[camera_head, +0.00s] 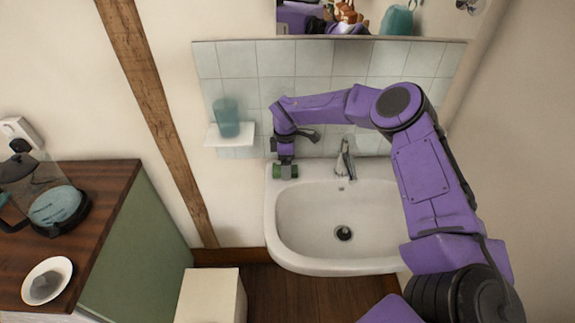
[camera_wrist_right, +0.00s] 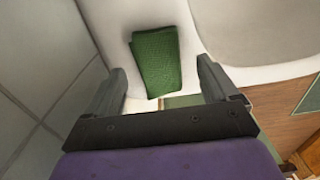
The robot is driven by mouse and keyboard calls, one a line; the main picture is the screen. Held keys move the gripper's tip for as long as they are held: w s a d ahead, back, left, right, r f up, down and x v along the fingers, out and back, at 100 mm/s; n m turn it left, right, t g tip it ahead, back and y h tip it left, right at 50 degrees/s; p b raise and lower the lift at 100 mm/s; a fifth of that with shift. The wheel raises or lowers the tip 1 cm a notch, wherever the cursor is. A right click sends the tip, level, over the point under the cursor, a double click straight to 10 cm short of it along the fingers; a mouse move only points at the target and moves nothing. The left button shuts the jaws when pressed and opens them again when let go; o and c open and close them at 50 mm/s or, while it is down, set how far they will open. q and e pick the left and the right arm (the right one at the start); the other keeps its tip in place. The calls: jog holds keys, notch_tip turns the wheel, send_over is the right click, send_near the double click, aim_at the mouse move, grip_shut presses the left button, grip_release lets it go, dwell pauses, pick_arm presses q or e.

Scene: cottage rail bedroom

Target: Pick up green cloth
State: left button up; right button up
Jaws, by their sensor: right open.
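A small folded green cloth (camera_wrist_right: 156,60) lies on the white rim at the sink's back left corner. In the head view the cloth (camera_head: 290,172) is mostly covered by my right gripper (camera_head: 285,163), which points down over it. In the right wrist view my right gripper (camera_wrist_right: 163,78) is open. The cloth lies beyond and between its two fingers, with clear room on both sides, and nothing is held. I cannot tell the exact height of the fingertips above the rim. My left gripper is not in view.
The sink basin (camera_head: 325,215) is empty, with a metal tap (camera_head: 345,160) at its back. A tiled wall (camera_head: 232,80) stands close behind. A small shelf with a teal cup (camera_head: 227,117) is left of the gripper. A wooden counter (camera_head: 100,190) stands far left.

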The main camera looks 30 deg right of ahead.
jog(key=shift+f, duration=0.85)
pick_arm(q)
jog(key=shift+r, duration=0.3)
pick_arm(e)
jog(key=c, duration=1.1)
jog(key=shift+r, duration=0.1)
jog(key=shift+c, duration=0.2)
jog(key=shift+w+r, duration=0.1)
jog(key=shift+r, duration=0.1)
notch_tip(320, 180, up, 3)
jog(key=shift+f+b, duration=0.1)
jog(key=shift+b, duration=0.55)
pick_arm(q)
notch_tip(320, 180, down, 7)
jog(key=b, duration=0.5)
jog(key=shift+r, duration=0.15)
pick_arm(e)
jog(key=s+a+r, duration=0.6)
jog(key=s+r, duration=0.3)
jog(key=s, duration=0.3)
jog(key=shift+s+r, duration=0.35)
jog(key=shift+s, duration=0.05)
